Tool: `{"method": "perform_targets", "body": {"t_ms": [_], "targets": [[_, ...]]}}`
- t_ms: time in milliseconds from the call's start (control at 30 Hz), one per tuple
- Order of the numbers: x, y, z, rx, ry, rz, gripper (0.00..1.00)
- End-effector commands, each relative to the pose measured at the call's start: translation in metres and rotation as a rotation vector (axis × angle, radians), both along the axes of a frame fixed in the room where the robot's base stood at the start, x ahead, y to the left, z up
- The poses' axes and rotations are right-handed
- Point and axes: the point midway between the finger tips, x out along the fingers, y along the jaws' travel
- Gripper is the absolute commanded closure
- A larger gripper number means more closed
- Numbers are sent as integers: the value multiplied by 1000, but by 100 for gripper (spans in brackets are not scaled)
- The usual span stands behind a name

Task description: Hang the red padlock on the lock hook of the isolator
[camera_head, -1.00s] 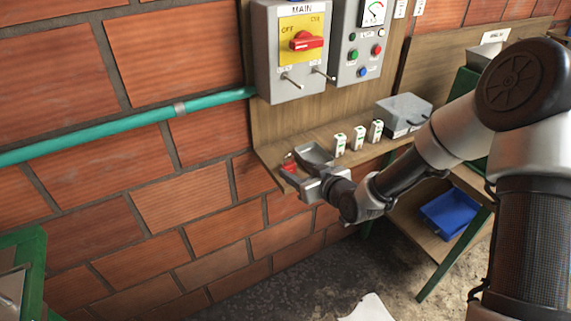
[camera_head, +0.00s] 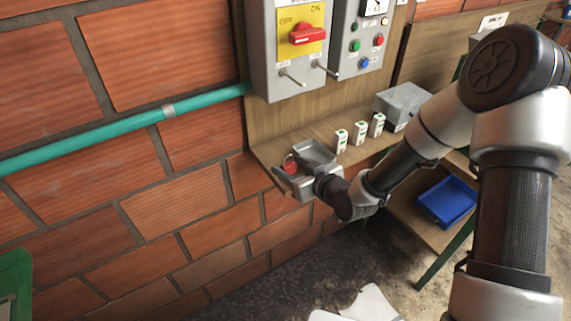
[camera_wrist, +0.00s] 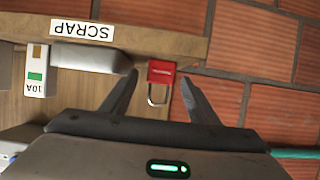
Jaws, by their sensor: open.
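The red padlock (camera_wrist: 161,70) lies on the wooden shelf, its metal shackle pointing toward my gripper (camera_wrist: 159,79) in the wrist view. My gripper is open, with one fingertip on each side of the padlock and a gap visible on both sides. In the head view the padlock (camera_head: 291,166) is partly hidden by my gripper (camera_head: 285,173) at the shelf's left end. The isolator (camera_head: 268,68) is a grey box on the board above, with a yellow plate and red handle (camera_head: 308,34). Two metal pegs (camera_head: 293,77) stick out below; their labels are unreadable.
A grey tray (camera_head: 316,150) sits beside the padlock; a SCRAP label (camera_wrist: 82,30) is on the shelf edge. Several white fuses (camera_head: 341,140) and a grey box (camera_head: 402,101) stand farther right. A green pipe (camera_head: 100,133) runs along the brick wall.

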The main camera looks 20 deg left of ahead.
Motion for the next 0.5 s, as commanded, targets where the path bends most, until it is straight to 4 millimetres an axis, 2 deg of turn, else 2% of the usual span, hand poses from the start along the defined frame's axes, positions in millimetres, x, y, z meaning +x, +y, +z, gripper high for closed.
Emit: {"method": "perform_targets", "body": {"t_ms": [133,400,500], "targets": [[0,0,0,0,0,0,47],[0,0,0,0,0,0,92],[0,0,1,1,-1,0,92]]}}
